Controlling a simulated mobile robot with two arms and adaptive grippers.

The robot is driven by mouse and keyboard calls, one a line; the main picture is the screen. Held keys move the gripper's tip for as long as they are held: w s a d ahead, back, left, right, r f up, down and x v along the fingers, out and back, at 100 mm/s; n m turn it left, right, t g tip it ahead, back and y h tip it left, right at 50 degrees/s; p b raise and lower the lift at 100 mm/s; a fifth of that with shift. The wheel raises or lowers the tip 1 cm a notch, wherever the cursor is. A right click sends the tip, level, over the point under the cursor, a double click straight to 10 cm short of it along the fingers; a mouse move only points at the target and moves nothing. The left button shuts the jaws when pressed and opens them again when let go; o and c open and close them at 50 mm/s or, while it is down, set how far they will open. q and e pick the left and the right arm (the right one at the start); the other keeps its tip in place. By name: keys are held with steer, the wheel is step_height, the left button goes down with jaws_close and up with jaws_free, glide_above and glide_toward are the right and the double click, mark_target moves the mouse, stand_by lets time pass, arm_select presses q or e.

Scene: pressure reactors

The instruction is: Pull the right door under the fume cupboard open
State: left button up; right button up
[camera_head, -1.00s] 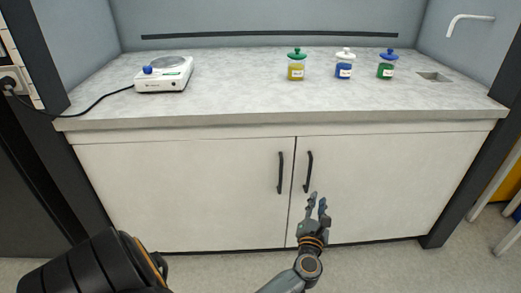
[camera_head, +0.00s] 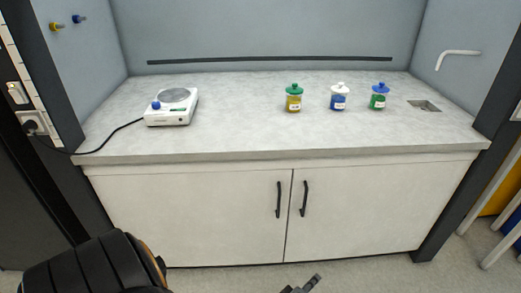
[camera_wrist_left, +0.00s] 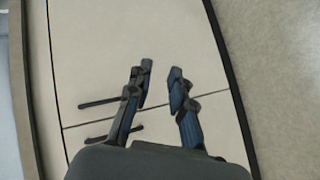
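The right door (camera_head: 370,215) under the fume cupboard is white and closed, flush with the left door (camera_head: 190,220). Its dark vertical handle (camera_head: 304,198) is beside the middle seam; the left door's handle (camera_head: 278,199) is on the other side. My left gripper (camera_head: 301,284) is at the bottom edge of the head view, mostly cut off, below the handles. In the left wrist view the gripper (camera_wrist_left: 161,70) has its fingers apart with nothing between them. The right door's handle (camera_wrist_left: 98,103) lies left of the fingers, apart from them. My right gripper is not visible.
The worktop (camera_head: 240,135) overhangs the doors. On it stand a white hotplate-like device (camera_head: 172,107) and three jars with green (camera_head: 293,100), white (camera_head: 339,98) and blue lids (camera_head: 378,97). Dark posts (camera_head: 452,205) flank the cabinet. Stool legs (camera_head: 490,200) stand at right.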

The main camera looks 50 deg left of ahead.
arm_select(q)
steer(key=s+f+m+g+p, duration=0.2)
steer(key=s+m+p, duration=0.1)
steer(key=s, duration=0.5)
steer(key=s+d+f+m+g+h+p, duration=0.1)
steer(key=s+f+m+g+p, duration=0.2)
steer(key=s, duration=0.5)
steer(key=s+d+f+m+g+h+p, duration=0.1)
steer(key=s+f+m+g+p, duration=0.2)
steer(key=s+m+p, duration=0.2)
steer(key=shift+s+m, duration=0.9)
steer(key=shift+s, duration=1)
steer(key=shift+f, duration=0.1)
